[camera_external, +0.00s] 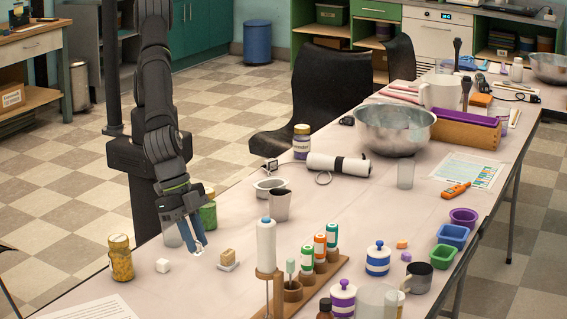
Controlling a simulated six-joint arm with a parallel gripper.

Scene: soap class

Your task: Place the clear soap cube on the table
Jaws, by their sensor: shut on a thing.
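My gripper (198,250) reaches down over the left part of the table (235,225), its fingertips low, close to the table top. It is shut on a small, pale, see-through piece, which I take to be the clear soap cube (197,254). The fingers hide most of it, and I cannot tell whether it touches the table. A white cube (163,265) lies on the table left of my gripper. A tan block (228,255) sits on a small white dish just right of it.
A clear glass (172,236) and a green jar (209,214) stand close behind my gripper. A yellow jar (121,259) stands at left. A wooden rack (325,273) with bottles stands at right. A metal cup (279,205) stands farther back. Bare table lies between the white cube and the dish.

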